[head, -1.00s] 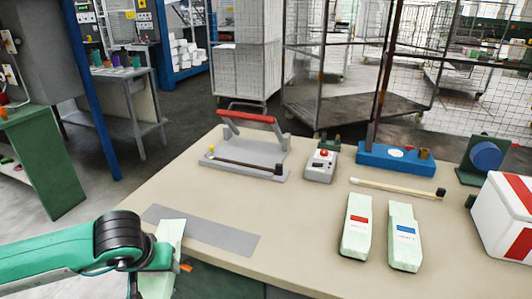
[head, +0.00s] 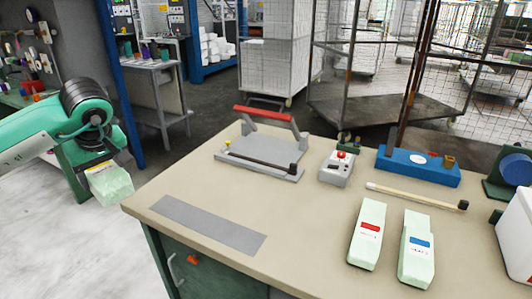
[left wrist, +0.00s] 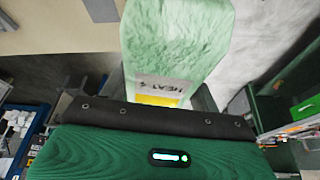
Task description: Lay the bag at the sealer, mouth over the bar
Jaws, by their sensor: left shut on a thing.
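The pale green bag (head: 111,186) hangs from my left gripper (head: 98,166), to the left of the table and clear of its edge. In the left wrist view the bag (left wrist: 178,40) extends away from the gripper (left wrist: 165,100), with a white and yellow label near the jaws. The jaws are shut on it. The sealer (head: 262,153) stands on the table's far left part, a grey base with a red-handled raised arm and a dark bar along its front. My right gripper is not in view.
A flat grey strip (head: 208,224) lies at the table's front left. Two pale packs with red (head: 367,235) and blue (head: 416,250) labels, a control box (head: 337,169), a wooden stick (head: 415,195) and a blue fixture (head: 417,167) occupy the right. Table space before the sealer is clear.

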